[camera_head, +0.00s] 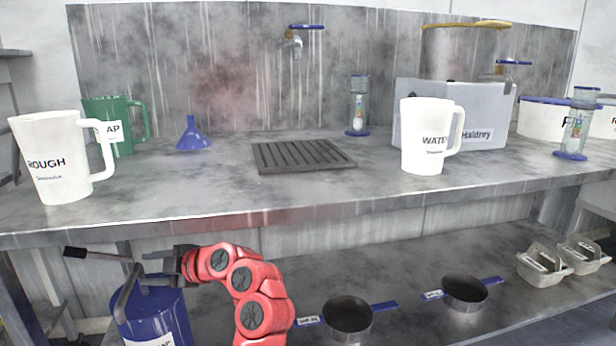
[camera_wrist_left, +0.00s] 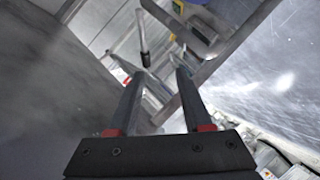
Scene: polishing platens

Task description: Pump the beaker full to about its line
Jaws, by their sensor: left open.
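A blue drum (camera_head: 152,312) stands low at the left below the bench, its label partly cut off and ending in "AP". A grey pump spout bends down at its top, and a pump lever (camera_head: 95,255) with a dark grip sticks out left. My left gripper (camera_head: 146,266) is open beside the pump top, pointing left. In the left wrist view a rod with a dark end (camera_wrist_left: 143,40) lies just beyond the open fingers, not clasped. A green beaker-like jug (camera_head: 131,118), label ending in "AP", stands on the bench at left. My right gripper is out of view.
White jugs marked ROUGH (camera_head: 55,165) and WATER (camera_head: 420,140) stand on the bench (camera_head: 230,200). A blue funnel (camera_head: 194,137) and a dark drain grate (camera_head: 300,154) lie between them. Pans (camera_head: 348,316) and grey trays (camera_head: 545,265) rest on the lower shelf.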

